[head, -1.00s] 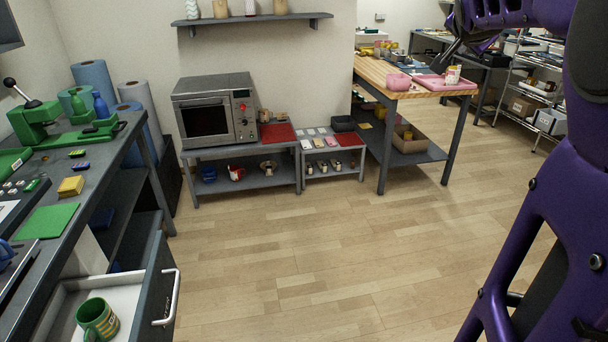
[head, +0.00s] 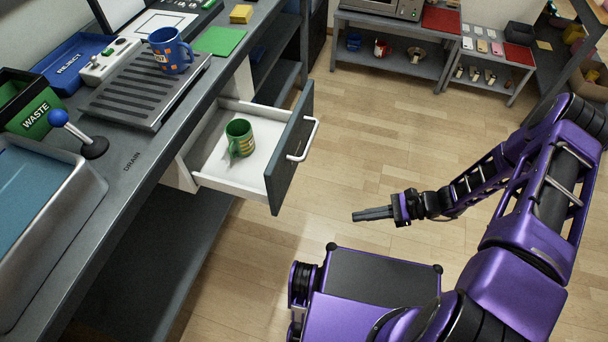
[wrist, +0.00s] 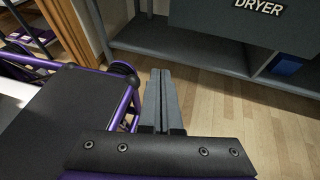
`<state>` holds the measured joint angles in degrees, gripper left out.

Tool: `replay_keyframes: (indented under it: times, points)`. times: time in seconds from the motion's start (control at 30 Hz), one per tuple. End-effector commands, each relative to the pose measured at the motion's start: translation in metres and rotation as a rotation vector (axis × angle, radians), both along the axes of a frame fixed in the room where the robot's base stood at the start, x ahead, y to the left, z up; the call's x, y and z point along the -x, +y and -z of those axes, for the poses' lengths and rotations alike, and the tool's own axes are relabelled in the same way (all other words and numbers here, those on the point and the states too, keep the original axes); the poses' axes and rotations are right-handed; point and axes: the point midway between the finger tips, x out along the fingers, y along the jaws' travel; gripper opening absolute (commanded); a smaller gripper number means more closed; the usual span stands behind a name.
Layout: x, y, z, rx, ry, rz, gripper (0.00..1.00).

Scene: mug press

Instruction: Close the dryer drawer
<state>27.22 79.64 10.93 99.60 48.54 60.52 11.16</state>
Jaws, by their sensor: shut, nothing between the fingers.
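The dryer drawer (head: 294,165) stands pulled out of the bench in the head view, its dark front with a pale bar handle (head: 304,140) facing right. A green mug with yellow marks (head: 240,137) stands in its white tray. My gripper (head: 356,215) is shut and empty, in the air to the right of and nearer than the drawer front, apart from it. In the wrist view the gripper's fingers (wrist: 161,75) lie together. A dark panel lettered DRYER (wrist: 252,22) shows there at upper right; the handle is out of that view.
The bench top (head: 141,150) holds a drain rack (head: 150,92) with a blue mug (head: 170,50), a reject tray (head: 75,62) and a waste bin (head: 30,105). A lower shelf (head: 165,240) runs under the bench. Wood floor (head: 380,140) is free right of the drawer.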

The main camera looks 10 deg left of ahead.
Motion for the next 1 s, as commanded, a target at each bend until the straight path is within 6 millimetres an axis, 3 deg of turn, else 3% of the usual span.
replay_keyframes:
  times: [0.1,0.3,0.47,1.0]
  points:
    - [-0.016,0.032,-0.024,-0.227,-0.001,0.162,0.00]
    - [-0.036,0.048,-0.047,-0.383,-0.021,0.282,0.00]
    - [-0.038,0.063,-0.049,-0.392,-0.021,0.285,0.00]
    - [-0.045,0.168,-0.048,-0.386,-0.019,0.283,0.00]
